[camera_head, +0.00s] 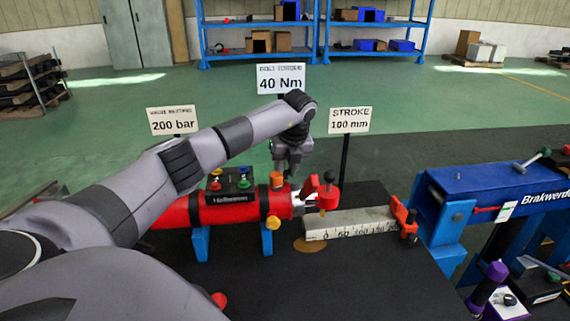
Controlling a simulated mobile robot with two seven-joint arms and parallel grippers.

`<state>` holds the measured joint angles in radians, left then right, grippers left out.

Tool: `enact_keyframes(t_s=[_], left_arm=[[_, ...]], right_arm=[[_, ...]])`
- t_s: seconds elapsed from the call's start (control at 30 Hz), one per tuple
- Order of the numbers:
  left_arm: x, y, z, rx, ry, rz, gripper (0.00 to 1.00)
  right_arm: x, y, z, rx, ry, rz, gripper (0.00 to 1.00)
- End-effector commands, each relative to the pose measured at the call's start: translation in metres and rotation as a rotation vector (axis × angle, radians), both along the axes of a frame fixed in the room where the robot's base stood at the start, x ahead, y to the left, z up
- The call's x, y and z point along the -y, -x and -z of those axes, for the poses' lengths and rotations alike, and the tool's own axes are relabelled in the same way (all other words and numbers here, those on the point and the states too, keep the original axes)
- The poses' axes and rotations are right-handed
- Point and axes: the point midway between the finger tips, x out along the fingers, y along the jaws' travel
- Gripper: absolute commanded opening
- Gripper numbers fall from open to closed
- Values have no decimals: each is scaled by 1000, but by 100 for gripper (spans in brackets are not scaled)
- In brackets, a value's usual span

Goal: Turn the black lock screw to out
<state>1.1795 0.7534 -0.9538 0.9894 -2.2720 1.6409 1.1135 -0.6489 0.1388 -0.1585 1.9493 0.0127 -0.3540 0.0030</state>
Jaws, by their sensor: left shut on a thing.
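My left gripper (291,172) points down at the right end of the red cylinder (215,212), just right of an orange cap (277,180). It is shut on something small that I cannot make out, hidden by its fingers. A black-topped screw (329,177) stands upright on a red block (323,196), right of and apart from the gripper. Another dark knob (411,217) sits at a red clamp (400,213) by the ruler's right end. I cannot tell which one is the lock screw. My right gripper is out of view.
A grey stroke ruler (350,224) lies right of the cylinder, towards a blue stand (447,225). A black box with coloured buttons (230,184) sits on the cylinder. Signs reading 200 bar (172,120), 40 Nm (281,79) and 100 mm (349,120) stand behind. The dark surface in front is mostly clear.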

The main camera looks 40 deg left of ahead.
Motion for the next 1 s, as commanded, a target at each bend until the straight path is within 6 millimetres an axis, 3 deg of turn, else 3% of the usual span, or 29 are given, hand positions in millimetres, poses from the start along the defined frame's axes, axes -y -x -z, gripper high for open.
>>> enact_keyframes(t_s=[0.4,1.0], left_arm=[[0,-3,-1,-87,-76,-209,0],[-1,-3,-1,-118,-101,-279,0]], right_arm=[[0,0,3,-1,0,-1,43],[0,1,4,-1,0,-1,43]])
